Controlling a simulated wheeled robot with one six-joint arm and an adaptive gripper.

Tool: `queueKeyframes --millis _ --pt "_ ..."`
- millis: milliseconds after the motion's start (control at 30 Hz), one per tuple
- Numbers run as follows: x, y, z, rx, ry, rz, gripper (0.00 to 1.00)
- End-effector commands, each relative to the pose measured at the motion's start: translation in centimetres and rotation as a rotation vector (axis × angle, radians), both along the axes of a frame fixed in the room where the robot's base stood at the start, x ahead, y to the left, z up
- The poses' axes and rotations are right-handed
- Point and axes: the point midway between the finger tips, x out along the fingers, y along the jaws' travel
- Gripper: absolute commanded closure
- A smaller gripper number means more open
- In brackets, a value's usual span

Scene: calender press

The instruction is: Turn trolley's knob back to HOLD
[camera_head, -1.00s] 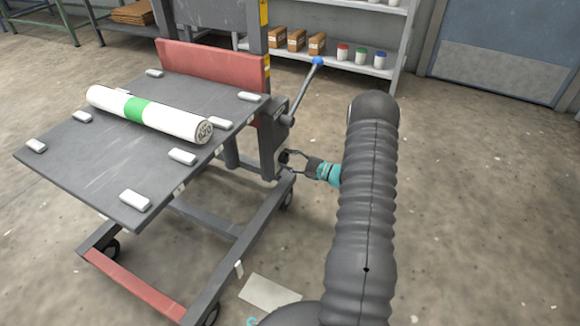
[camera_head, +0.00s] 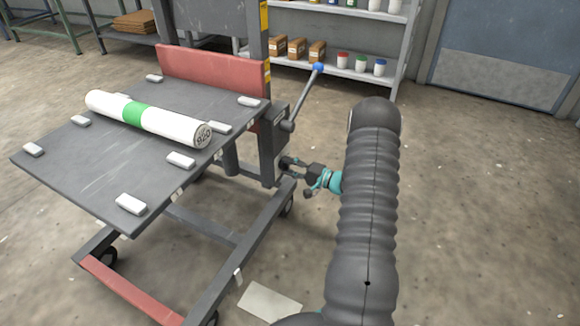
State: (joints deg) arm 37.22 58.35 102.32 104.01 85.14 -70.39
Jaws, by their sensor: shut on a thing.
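The trolley (camera_head: 263,143) is a dark grey lift frame with a flat platform (camera_head: 95,180) and red trim. Its knob (camera_head: 285,164) is a small dark part low on the right side of the upright. My gripper (camera_head: 293,165) reaches it from the right and is shut on it. The fingers cover most of the knob, so its pointer and any HOLD marking cannot be read. A lever (camera_head: 303,96) with a blue ball end rises from the box just above.
A white roll (camera_head: 160,122) with a green band lies on the platform among several white blocks. A shelf (camera_head: 335,68) with boxes and jars stands behind. A pale sheet (camera_head: 270,301) lies on the floor. The floor to the right is clear.

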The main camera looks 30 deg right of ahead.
Motion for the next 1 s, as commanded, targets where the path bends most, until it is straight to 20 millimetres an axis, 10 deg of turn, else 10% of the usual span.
queueKeyframes --millis 567,600,667,1000 --pt "0.1 -0.16 0.08 -0.026 -0.022 -0.004 0.93" --pt "0.1 -0.16 0.07 -0.026 -0.022 -0.004 0.51" --pt "0.08 -0.14 0.06 -0.025 -0.021 -0.003 0.36" --pt "-0.04 -0.05 0.0 -0.024 -0.019 0.0 0.33"
